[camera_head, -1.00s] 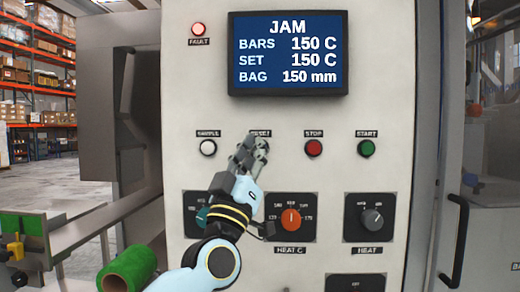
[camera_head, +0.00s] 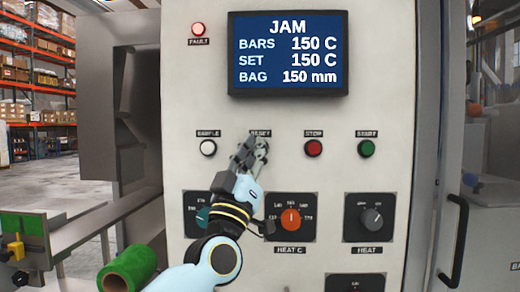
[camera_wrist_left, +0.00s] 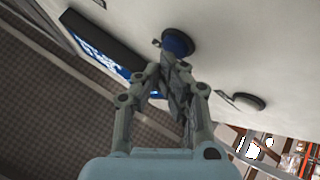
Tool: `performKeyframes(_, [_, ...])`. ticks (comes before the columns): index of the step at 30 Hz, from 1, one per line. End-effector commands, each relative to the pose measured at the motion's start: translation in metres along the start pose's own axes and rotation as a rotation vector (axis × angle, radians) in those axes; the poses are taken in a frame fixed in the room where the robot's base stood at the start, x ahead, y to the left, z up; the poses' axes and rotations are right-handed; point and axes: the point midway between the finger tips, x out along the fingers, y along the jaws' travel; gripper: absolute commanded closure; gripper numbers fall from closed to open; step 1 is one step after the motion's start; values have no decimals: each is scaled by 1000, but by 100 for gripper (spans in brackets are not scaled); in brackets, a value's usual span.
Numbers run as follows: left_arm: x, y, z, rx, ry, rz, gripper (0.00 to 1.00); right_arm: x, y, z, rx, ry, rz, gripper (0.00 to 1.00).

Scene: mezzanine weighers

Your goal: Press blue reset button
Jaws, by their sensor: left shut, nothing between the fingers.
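The blue reset button (camera_wrist_left: 178,43) shows in the left wrist view just beyond my fingertips. In the head view it is hidden behind my left gripper (camera_head: 250,150), below the RESET label (camera_head: 260,133). My left gripper is shut and empty, its fingers pointing at the panel. In the left wrist view the gripper (camera_wrist_left: 172,62) has its fingertips at the button's near edge; I cannot tell whether they touch it. The display (camera_head: 288,54) reads JAM. My right gripper is not in view.
On the panel (camera_head: 380,115), the white sample button (camera_head: 208,148) is left of my gripper. The red stop button (camera_head: 313,148) and green start button (camera_head: 366,148) are to the right. Dials, including the orange one (camera_head: 291,219), sit below. The fault lamp (camera_head: 198,29) is at upper left.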

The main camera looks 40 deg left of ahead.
Motion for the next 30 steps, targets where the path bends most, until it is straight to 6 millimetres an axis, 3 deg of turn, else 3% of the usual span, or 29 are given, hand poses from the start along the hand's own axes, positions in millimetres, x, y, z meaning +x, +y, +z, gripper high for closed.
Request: performKeyframes(30, [3,-2,2,0,-1,0,100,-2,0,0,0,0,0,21])
